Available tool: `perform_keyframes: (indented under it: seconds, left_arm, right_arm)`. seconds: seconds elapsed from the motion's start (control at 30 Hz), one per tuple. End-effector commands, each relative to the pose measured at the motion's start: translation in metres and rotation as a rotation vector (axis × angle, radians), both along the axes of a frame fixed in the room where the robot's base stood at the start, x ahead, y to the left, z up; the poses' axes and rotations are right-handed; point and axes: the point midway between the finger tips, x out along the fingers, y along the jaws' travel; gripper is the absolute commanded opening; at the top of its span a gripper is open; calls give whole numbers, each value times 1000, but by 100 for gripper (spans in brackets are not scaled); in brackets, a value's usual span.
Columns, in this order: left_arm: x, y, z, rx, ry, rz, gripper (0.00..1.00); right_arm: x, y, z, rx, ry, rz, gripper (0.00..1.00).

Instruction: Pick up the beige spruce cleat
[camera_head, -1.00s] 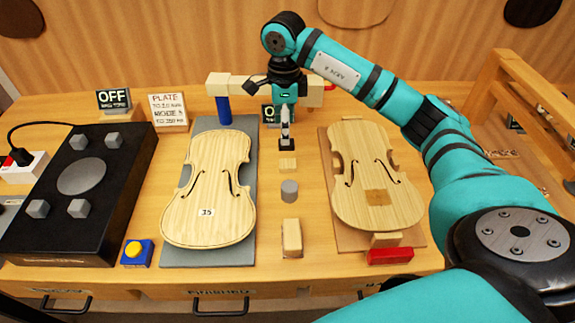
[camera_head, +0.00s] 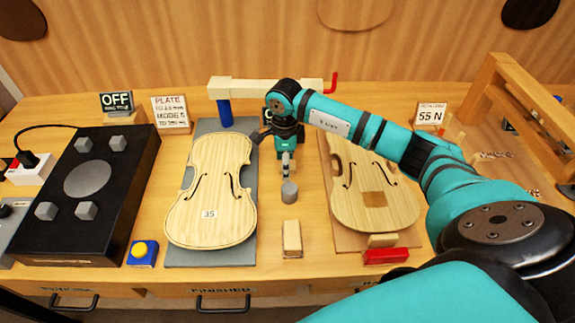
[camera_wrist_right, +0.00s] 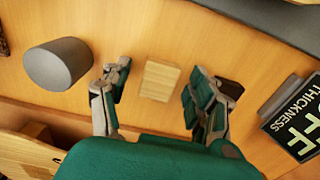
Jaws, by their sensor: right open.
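The beige spruce cleat (camera_wrist_right: 159,80) is a small pale block lying flat on the wooden bench in the right wrist view. My right gripper (camera_wrist_right: 157,88) is open, with one finger on each side of the cleat and visible gaps between them. In the head view my right gripper (camera_head: 286,168) points down at the bench between the two violin plates and hides the cleat. Whether the fingertips are at the cleat's height is hard to tell. My left gripper is not in view.
A grey cylinder (camera_head: 289,193) stands close in front of the gripper, and a beige-topped block (camera_head: 292,238) lies nearer the front edge. Violin plates lie left (camera_head: 210,195) and right (camera_head: 372,195). A thickness sign (camera_wrist_right: 297,115) stands near one finger.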

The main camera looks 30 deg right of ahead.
Motion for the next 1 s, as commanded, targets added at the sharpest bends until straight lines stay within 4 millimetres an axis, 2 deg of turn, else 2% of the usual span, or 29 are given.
perform_keyframes:
  seconds: [0.13, 0.43, 0.77, 0.87, 1.0]
  left_arm:
    - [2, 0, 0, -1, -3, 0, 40]
    - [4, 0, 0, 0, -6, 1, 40]
    - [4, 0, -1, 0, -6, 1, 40]
    - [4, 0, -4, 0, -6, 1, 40]
    - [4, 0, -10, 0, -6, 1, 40]
  right_arm:
    - [0, 0, 0, 0, 0, 0, 60]
    - [0, 0, 0, 0, 0, 0, 22]
    - [1, 0, 4, 0, -2, -1, 21]
    - [2, 0, 16, 0, -5, 0, 21]
    - [2, 0, 43, -1, -7, 0, 21]
